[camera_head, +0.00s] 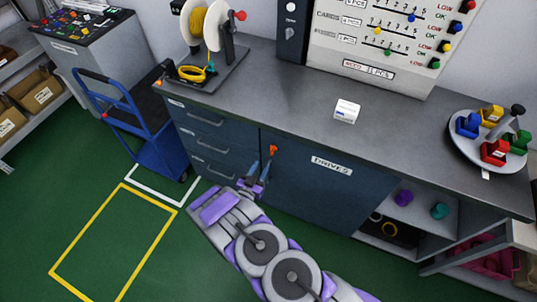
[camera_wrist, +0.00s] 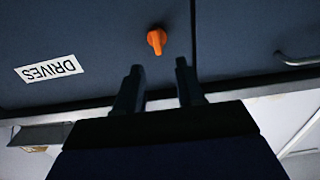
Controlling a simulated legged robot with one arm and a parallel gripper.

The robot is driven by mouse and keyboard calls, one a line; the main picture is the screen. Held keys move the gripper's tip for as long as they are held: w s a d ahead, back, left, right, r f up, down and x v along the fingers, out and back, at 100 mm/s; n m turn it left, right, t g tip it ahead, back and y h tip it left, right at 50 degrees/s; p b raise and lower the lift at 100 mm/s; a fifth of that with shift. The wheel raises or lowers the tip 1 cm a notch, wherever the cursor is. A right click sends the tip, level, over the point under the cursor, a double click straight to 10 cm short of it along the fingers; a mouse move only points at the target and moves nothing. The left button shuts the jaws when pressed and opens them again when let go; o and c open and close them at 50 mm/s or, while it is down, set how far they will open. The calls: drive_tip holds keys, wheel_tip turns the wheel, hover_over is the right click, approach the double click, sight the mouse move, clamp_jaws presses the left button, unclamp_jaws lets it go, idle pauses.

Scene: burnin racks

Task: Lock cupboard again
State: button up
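The cupboard (camera_head: 322,190) is a dark blue door labelled DRIVES under the grey worktop, and it looks closed. Its orange latch knob (camera_head: 273,150) sits near the door's upper left edge. In the wrist view the orange knob (camera_wrist: 157,40) points downward in the picture, beside the seam, with the DRIVES label (camera_wrist: 49,69) to its left. My gripper (camera_head: 261,177) is in front of the door, just below the knob. In the wrist view my gripper (camera_wrist: 158,78) has its two dark fingers apart with nothing between them; the knob is beyond the tips, not touched.
Drawers (camera_head: 205,137) with bar handles are left of the door. Open shelves (camera_head: 420,215) with purple and teal items are to its right. A blue trolley (camera_head: 150,125) stands at the left. A small white box (camera_head: 347,111) lies on the worktop. Green floor in front is clear.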

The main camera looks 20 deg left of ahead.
sight(271, 152)
drive_tip(key=w, duration=0.2)
drive_tip(key=w+b, duration=0.1)
drive_tip(key=w, duration=0.2)
drive_tip(key=w+d, duration=0.1)
drive_tip(key=w, duration=0.1)
drive_tip(key=shift+w, duration=0.8)
drive_tip(key=shift+c, duration=0.2)
drive_tip(key=c, duration=0.6)
drive_tip(key=shift+c, duration=0.2)
